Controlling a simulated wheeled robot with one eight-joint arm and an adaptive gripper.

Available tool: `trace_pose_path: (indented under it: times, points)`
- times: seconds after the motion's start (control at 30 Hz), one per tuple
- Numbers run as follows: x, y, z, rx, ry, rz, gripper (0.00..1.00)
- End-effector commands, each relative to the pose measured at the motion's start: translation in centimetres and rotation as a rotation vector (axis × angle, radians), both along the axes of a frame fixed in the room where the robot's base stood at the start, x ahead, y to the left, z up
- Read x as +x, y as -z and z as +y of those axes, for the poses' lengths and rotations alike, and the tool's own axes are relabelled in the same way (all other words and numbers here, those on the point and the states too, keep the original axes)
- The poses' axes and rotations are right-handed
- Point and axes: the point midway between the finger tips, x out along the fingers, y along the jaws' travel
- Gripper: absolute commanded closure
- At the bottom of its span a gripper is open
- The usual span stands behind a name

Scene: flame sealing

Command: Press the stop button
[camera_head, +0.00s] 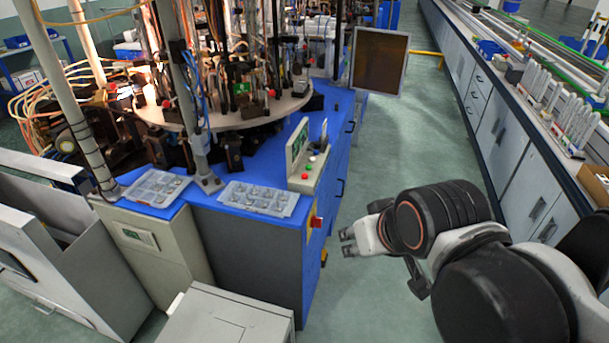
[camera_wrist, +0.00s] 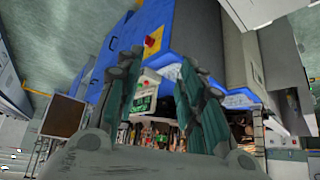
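A red button on a yellow plate (camera_head: 316,221) sits on the side face of the blue machine (camera_head: 262,230), near its front right corner. The same red and yellow button shows in the wrist view (camera_wrist: 153,42), just beyond and between the fingertips. The control box (camera_head: 309,160) on the machine top carries small red and green buttons and a screen, which also shows in the wrist view (camera_wrist: 146,90). My gripper (camera_head: 347,242) is to the right of the machine, apart from the button. In the wrist view my gripper (camera_wrist: 158,62) has its fingers spread with nothing between them.
Two clear trays of parts (camera_head: 156,187) (camera_head: 258,198) lie on the machine's front edge. A dark framed panel (camera_head: 379,60) stands out at its back right. A long workbench (camera_head: 520,140) runs along the right. The green floor between bench and machine is clear.

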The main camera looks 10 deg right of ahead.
Motion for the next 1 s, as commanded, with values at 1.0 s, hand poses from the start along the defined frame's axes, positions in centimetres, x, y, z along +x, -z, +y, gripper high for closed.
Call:
trace_pose_path:
  times: [1.0]
  points:
    - [0.02,-0.03,0.01,0.0,0.0,0.0,1.0]
